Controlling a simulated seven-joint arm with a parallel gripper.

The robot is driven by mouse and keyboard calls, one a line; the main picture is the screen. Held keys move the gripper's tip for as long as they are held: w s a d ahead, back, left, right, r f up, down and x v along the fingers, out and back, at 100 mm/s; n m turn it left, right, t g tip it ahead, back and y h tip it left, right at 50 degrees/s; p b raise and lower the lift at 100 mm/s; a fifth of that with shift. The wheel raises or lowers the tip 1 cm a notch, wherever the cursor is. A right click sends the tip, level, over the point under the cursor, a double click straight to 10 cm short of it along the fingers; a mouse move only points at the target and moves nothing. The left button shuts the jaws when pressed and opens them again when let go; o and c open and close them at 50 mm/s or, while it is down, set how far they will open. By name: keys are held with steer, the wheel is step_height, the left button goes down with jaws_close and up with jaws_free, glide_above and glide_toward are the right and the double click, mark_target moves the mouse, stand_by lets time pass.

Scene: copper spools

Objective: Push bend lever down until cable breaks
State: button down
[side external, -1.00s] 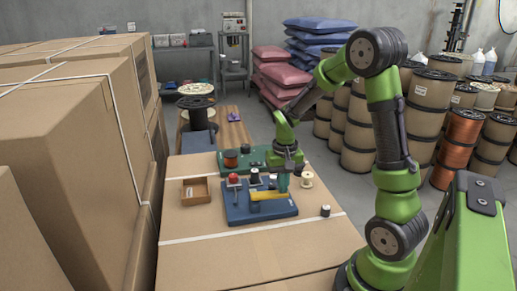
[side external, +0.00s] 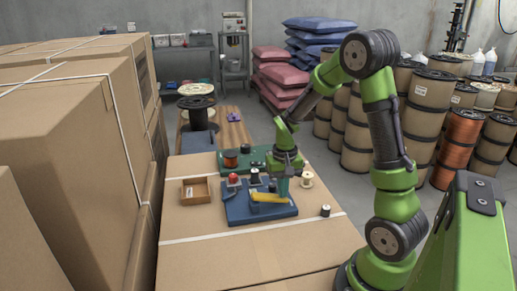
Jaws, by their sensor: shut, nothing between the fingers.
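The bend lever appears as a yellow bar (side external: 270,198) on the blue base plate (side external: 240,215), on top of the cardboard box surface. It looks slightly tilted, with its right end a little lower. My gripper (side external: 283,190) is shut and empty, pointing down at the right part of the yellow bar. I cannot tell whether it touches the bar. The cable is too small to make out. A red knob (side external: 233,178) stands on the left of the blue base.
A green plate (side external: 260,158) with a copper spool (side external: 230,159) lies behind the blue base. A wooden tray (side external: 196,190) is at left, a pale spool (side external: 307,180) at right, and a small dark-topped spool (side external: 325,211) at front right. The front of the box top is clear.

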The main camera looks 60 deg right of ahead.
steer(key=shift+w+a+r, duration=0.1)
step_height(320, 180, up, 7)
steer(key=shift+r, duration=0.2)
stand_by(0.9)
steer(key=shift+f, duration=0.1)
stand_by(0.4)
